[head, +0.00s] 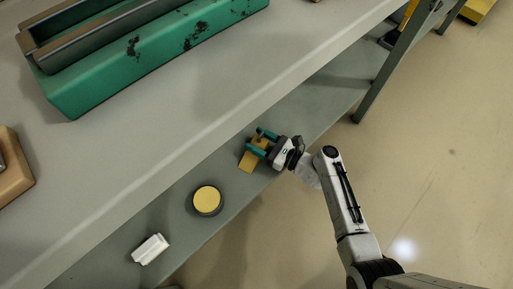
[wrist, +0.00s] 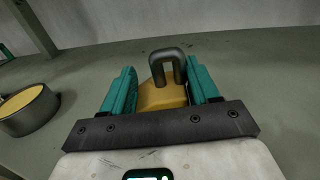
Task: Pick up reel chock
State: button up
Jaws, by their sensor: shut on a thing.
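The reel chock is a yellow wedge (head: 249,161) with a dark handle loop, on or just above the lower shelf in the head view. In the wrist view the yellow block (wrist: 162,97) and its dark loop (wrist: 166,63) lie between the teal fingers. My gripper (head: 258,143) reaches in from the right and is shut on the chock, with a finger on each side. It also shows in the wrist view (wrist: 160,92). The lower part of the chock is hidden behind the gripper's dark crossbar in the wrist view. I cannot tell whether it touches the shelf.
A round dark tin with a yellow top (head: 207,200) and a white block (head: 151,249) stand on the lower shelf (head: 180,215). The upper worktop (head: 200,110) overhangs the shelf and holds a green box (head: 150,55). A shelf leg (head: 385,80) stands at the right. Open floor lies at right.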

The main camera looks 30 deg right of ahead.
jog(key=shift+s+f, duration=0.1)
grip_shut()
dwell(0.3)
